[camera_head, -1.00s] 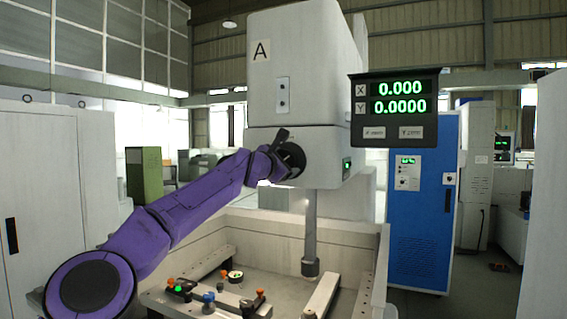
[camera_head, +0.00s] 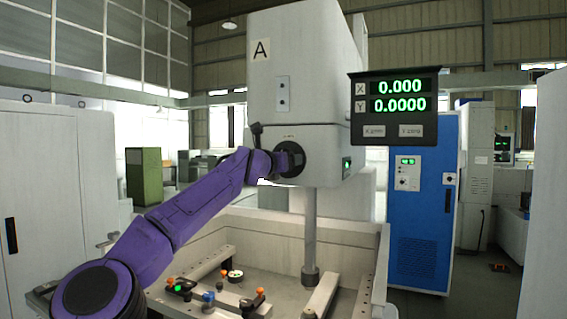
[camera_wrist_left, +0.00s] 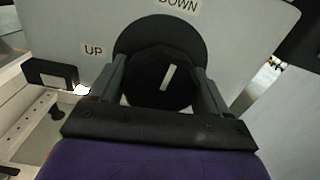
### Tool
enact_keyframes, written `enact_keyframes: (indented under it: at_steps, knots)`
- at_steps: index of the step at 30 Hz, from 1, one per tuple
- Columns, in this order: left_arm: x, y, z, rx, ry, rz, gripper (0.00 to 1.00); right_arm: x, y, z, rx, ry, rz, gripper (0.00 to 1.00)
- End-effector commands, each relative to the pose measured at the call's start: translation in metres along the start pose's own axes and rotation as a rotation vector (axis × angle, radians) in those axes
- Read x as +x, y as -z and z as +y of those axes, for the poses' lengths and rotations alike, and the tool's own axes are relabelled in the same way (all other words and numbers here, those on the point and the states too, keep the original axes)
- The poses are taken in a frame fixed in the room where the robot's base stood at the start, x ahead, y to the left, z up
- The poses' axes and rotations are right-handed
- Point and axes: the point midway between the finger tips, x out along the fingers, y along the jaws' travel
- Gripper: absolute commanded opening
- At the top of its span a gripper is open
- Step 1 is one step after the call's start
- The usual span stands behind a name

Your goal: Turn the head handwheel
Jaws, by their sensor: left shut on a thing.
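The head handwheel (camera_head: 298,159) is a black round knob on the front of the white machine head (camera_head: 330,140) marked A. In the left wrist view the handwheel (camera_wrist_left: 165,88) shows a white line on its face, tilted a little. UP (camera_wrist_left: 93,50) and DOWN labels are on the panel by it. My left gripper (camera_wrist_left: 165,95) has its two fingers on either side of the handwheel, shut on it. In the head view the left gripper (camera_head: 280,160) reaches the handwheel from the left and partly hides it. My right gripper is not in view.
Below is an open tank (camera_head: 350,240) with a vertical column (camera_head: 309,235) and small clamped parts. A blue cabinet (camera_head: 425,220) stands to the right.

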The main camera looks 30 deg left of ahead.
Motion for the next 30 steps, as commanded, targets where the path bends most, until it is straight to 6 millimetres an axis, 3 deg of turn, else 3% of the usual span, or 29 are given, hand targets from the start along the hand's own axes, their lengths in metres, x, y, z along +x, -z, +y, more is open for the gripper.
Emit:
enact_keyframes:
  at_steps: [23,24,26,30]
  knots:
    - [0.0004,0.0015,-0.0001,-0.11,0.0,0.003,0.47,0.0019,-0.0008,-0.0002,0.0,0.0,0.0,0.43]
    - [0.0005,0.0016,-0.0001,-0.11,0.0,0.003,0.8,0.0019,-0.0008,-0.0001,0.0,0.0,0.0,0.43]
    - [0.0004,0.0015,-0.0001,-0.109,0.0,0.003,1.0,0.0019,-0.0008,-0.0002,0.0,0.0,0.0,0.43]
    - [0.0003,0.001,-0.0001,-0.108,0.0,0.002,1.0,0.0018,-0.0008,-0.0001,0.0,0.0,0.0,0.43]
